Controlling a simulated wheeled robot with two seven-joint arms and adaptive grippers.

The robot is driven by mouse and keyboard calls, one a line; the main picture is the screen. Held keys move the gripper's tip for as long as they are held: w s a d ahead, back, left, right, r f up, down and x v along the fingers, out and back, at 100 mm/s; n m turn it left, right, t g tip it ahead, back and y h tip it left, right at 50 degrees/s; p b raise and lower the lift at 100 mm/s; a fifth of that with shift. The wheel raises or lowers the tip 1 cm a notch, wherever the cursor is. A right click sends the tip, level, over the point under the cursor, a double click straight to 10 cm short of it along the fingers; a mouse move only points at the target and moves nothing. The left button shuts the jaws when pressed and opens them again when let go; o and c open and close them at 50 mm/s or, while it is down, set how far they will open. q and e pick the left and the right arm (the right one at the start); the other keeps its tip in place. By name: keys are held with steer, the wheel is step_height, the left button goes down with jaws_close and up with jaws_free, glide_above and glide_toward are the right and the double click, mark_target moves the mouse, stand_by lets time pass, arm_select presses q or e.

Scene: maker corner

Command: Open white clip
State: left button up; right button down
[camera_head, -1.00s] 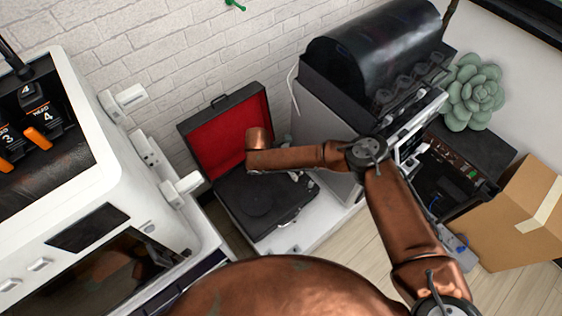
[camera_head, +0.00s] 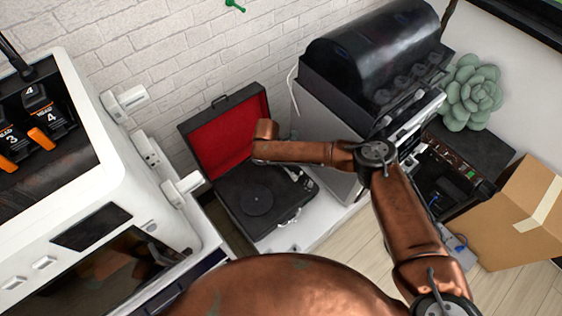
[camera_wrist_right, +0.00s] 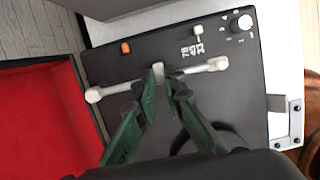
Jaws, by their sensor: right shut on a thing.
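The white clip (camera_wrist_right: 158,72) sits on the pale tonearm (camera_wrist_right: 195,69) of a black record player, at the upper middle of the right wrist view. My right gripper (camera_wrist_right: 164,86) has green fingers that come up from below, their tips close together at the clip. It is shut on the clip. In the head view the record player (camera_head: 258,205) stands open below my copper right arm, and the gripper itself is hidden there. The clip cannot be made out in that view. My left gripper is not in view.
The red-lined lid (camera_head: 225,135) stands raised at the back of the player. A large white machine (camera_head: 140,170) is on the left. A grey and black machine (camera_head: 375,75) is behind my arm. A cardboard box (camera_head: 515,215) and a green succulent (camera_head: 472,95) are on the right.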

steer(key=shift+w+d+r+g+y, duration=0.1)
steer(key=shift+d+g+y, duration=0.1)
steer(key=shift+g+y, duration=0.3)
steer(key=shift+w+d+g+y, duration=0.15)
steer(key=shift+g+y, duration=0.25)
steer(key=shift+y, duration=0.2)
steer(key=shift+s, duration=0.1)
steer(key=c, duration=2)
jaws_free()
steer(key=shift+r, duration=0.2)
step_height(320, 180, up, 12)
steer(key=shift+a+f, duration=0.1)
steer(key=shift+f, duration=0.05)
